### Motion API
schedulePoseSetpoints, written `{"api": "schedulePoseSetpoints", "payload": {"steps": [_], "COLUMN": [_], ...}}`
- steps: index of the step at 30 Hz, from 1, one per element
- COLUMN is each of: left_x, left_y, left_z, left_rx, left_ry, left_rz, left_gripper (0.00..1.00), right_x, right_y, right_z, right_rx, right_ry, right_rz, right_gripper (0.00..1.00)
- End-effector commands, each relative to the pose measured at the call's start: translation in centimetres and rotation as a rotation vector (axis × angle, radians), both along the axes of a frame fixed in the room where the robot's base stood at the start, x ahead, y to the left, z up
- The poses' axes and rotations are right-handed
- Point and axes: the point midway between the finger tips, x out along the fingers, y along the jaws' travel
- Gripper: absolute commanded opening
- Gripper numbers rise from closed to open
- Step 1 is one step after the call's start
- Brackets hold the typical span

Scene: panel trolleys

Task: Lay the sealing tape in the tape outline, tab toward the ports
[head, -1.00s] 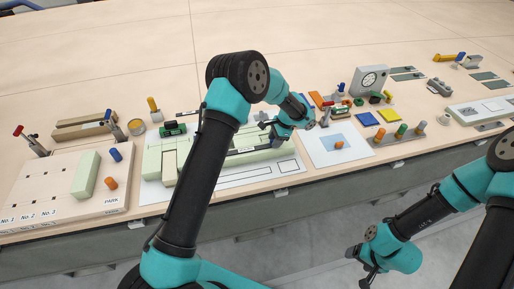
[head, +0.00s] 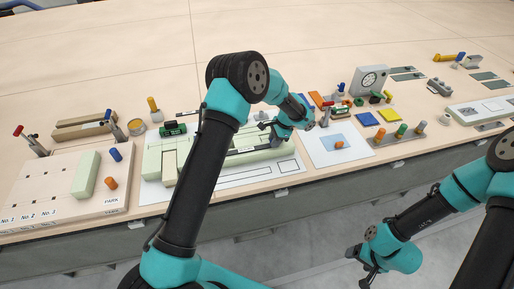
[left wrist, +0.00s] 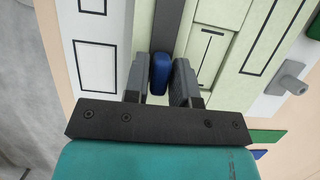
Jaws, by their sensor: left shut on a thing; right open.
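The sealing tape appears to be a dark grey strip (left wrist: 167,25) with a blue end piece (left wrist: 160,74) in the left wrist view. The strip also shows in the head view (head: 243,151), over the pale green panel. My left gripper (head: 276,141) is shut on the blue end; its fingers (left wrist: 160,80) stand on both sides of it. I cannot tell whether the strip touches the panel. Long black outlines lie on the white sheet (head: 230,181) in front; which is the tape outline is unclear. My right gripper (head: 366,278) is open and empty, beyond the table's front edge.
A wooden board (head: 50,190) with a pale green block (head: 86,174) and pegs stands at left. Right of my left gripper lies a white sheet with a blue square (head: 338,140). A clock-like gauge (head: 371,80) and a row of coloured pegs (head: 400,132) are further right.

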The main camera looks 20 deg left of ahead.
Motion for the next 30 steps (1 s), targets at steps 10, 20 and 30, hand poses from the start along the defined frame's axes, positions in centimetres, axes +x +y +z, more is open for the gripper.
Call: {"api": "schedulePoseSetpoints", "payload": {"steps": [10,20,30], "left_x": [0.0,0.0,0.0], "left_y": [0.0,0.0,0.0], "left_z": [1.7,3.5,4.9], "left_rx": [0.0,0.0,0.0], "left_ry": [-0.002,-0.002,0.0], "left_rz": [-0.001,0.001,0.0], "left_gripper": [0.0,0.0,0.0], "right_x": [0.0,0.0,0.0], "right_y": [0.0,0.0,0.0], "right_z": [0.0,0.0,0.0], "right_rx": [0.0,0.0,0.0], "right_ry": [0.0,0.0,0.0], "right_rz": [0.0,0.0,0.0], "right_gripper": [0.74,0.74,0.74]}}
